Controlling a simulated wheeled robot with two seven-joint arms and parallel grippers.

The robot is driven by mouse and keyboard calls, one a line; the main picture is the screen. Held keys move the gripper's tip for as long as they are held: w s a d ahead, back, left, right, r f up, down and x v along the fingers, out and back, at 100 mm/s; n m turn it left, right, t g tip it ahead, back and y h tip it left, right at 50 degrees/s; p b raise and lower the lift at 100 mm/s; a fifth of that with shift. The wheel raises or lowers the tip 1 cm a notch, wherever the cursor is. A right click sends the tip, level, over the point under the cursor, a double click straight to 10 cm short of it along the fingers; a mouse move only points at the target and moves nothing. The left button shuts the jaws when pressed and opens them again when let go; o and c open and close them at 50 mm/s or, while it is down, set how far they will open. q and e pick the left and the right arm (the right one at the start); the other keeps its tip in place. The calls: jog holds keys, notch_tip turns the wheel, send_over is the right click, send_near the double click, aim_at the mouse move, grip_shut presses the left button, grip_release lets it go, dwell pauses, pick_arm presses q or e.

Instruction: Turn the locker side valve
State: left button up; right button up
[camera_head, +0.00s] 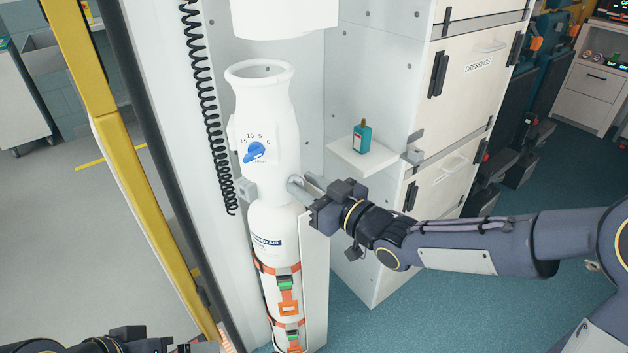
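A white cylinder assembly (273,220) stands upright in the open locker bay. A blue knob (254,151) sits on its front, with a scale marked 15, 10, 5, 0 above it. My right gripper (301,186) reaches in from the right, its pale fingers against or close to the cylinder's right side, below and right of the blue knob. The side fitting there is mostly hidden by the fingers, and I cannot tell whether they touch or hold it. My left gripper (205,347) is at the bottom left, partly cut off by the frame edge.
A small shelf (350,158) with a teal bottle (362,137) is just above my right gripper. A dressings cabinet (470,75) stands behind at right. A coiled black cord (208,110) and a yellow post (130,180) are at left.

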jog(key=p+v, duration=0.1)
jog(key=v, duration=0.7)
jog(key=shift+w+r, duration=0.2)
jog(key=shift+d, duration=0.1)
